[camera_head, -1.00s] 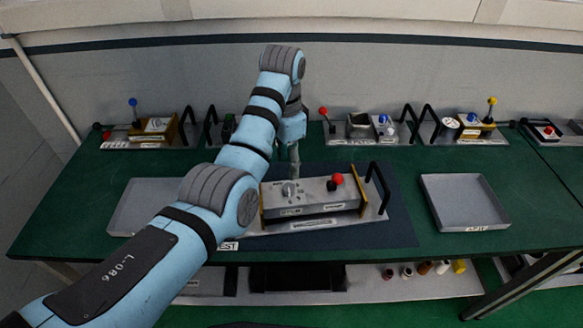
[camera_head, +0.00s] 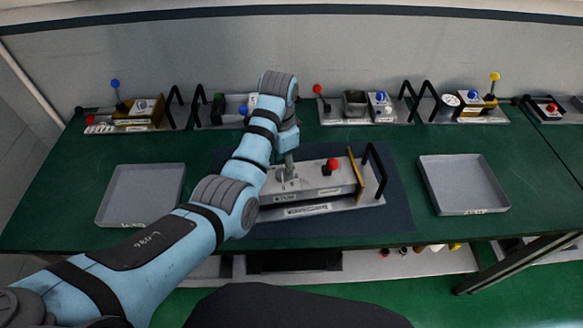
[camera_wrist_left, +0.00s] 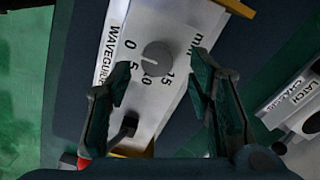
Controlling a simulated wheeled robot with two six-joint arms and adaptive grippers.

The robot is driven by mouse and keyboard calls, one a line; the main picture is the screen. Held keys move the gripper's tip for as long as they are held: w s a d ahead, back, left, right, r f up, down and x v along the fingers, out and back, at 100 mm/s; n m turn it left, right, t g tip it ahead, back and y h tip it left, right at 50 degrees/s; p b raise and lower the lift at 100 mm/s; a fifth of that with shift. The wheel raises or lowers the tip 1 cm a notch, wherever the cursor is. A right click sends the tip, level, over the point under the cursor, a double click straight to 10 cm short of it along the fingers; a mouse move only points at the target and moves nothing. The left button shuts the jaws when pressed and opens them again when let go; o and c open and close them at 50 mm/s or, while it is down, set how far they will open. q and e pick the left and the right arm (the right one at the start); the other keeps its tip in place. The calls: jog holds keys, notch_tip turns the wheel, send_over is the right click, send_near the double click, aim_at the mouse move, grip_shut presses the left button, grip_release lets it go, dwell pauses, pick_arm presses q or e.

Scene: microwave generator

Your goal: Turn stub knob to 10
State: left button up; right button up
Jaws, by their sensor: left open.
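The stub knob (camera_wrist_left: 157,58) is a grey round knob on a pale panel in the left wrist view. The printed dial scale (camera_wrist_left: 148,82) beside it reads 0, 5, 10, 15 and mm. A faint pointer mark on the knob faces the 0–5 side; its exact reading is unclear. My left gripper (camera_wrist_left: 158,82) is open, its two fingers apart on either side of the knob in the picture, with no visible contact. In the head view, the left gripper (camera_head: 288,168) points down over the left part of the grey panel box (camera_head: 312,186), partly hiding the knob. My right gripper is not in view.
A red-balled lever (camera_head: 333,164) stands right of the knob on the box, near a black handle (camera_head: 375,170). Empty grey trays lie left (camera_head: 104,207) and right (camera_head: 430,192) on the green table (camera_head: 400,150). Several other devices line the back edge.

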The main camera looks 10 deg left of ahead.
aim_at(282, 175)
pick_arm(q)
notch_tip(282, 175, down, 2)
jog(key=shift+s+f, duration=0.2)
jog(key=shift+s, duration=0.1)
jog(key=shift+w, duration=0.15)
grip_shut()
